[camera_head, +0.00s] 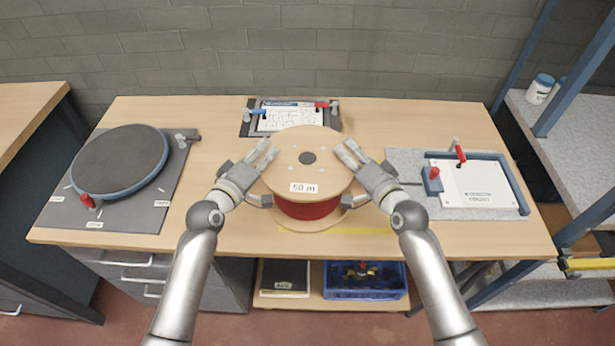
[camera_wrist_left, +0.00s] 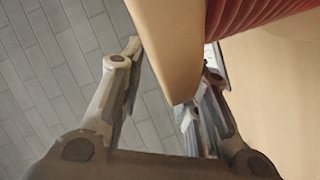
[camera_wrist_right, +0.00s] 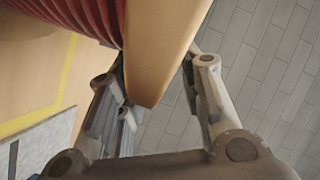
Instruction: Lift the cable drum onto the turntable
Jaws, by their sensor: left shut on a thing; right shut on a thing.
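The cable drum (camera_head: 307,158) has light wooden flanges, red cable and a "50 m" label, and stands upright at the middle of the bench. My left gripper (camera_head: 267,172) is shut on the left edge of its upper flange. The left wrist view shows this flange (camera_wrist_left: 172,50) between the fingers. My right gripper (camera_head: 350,170) is shut on the right edge of the same flange, which also shows in the right wrist view (camera_wrist_right: 158,50). The lower flange appears to be on or close to the bench top. The turntable (camera_head: 120,160), a dark round disc with a blue-grey rim, is at the left, empty.
A grey board with a white panel (camera_head: 478,185) is at the right. The bench between turntable and drum is clear.

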